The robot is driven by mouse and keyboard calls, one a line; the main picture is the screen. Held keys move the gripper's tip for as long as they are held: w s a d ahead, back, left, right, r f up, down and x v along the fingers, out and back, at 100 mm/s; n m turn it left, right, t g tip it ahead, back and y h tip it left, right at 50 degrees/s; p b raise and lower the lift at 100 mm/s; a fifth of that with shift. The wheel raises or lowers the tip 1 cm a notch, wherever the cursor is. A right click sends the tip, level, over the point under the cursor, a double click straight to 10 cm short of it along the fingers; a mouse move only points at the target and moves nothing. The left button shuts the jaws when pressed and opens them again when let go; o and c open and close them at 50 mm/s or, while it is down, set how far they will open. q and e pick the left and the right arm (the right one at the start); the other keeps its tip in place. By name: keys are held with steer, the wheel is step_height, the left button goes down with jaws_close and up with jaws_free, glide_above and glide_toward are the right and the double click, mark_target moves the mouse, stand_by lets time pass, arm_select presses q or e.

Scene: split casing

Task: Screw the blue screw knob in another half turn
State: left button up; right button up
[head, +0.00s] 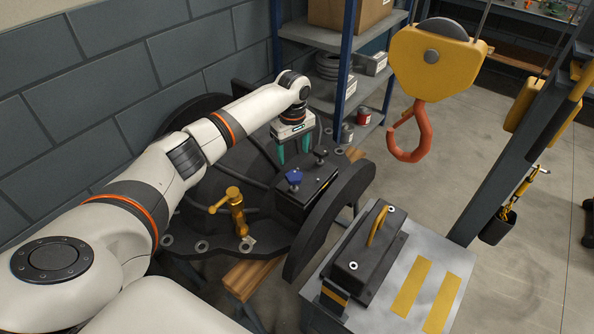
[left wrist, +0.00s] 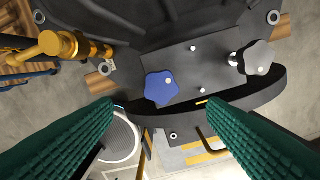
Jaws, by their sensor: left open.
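The blue screw knob (head: 294,177) sits on the dark block of the casing (head: 318,192) in the head view. In the left wrist view the star-shaped blue knob (left wrist: 161,88) shows on a dark plate, beyond the fingertips. My right gripper is not seen.
A brass valve (head: 236,212) stands on the casing to the left of the block. A yellow hoist block with an orange hook (head: 411,140) hangs at the right. A metal table (head: 400,290) carries a dark part with a yellow handle (head: 377,224). Shelves (head: 330,92) stand behind.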

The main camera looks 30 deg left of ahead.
mark_target(294, 176)
arm_select(q)
step_height(294, 176, down, 9)
steer(key=shift+d+r+p, duration=0.1)
steer(key=shift+p, duration=0.35)
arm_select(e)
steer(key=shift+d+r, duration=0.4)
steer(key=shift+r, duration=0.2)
arm_select(q)
steer(key=c, duration=1)
steer(key=shift+m, duration=0.4)
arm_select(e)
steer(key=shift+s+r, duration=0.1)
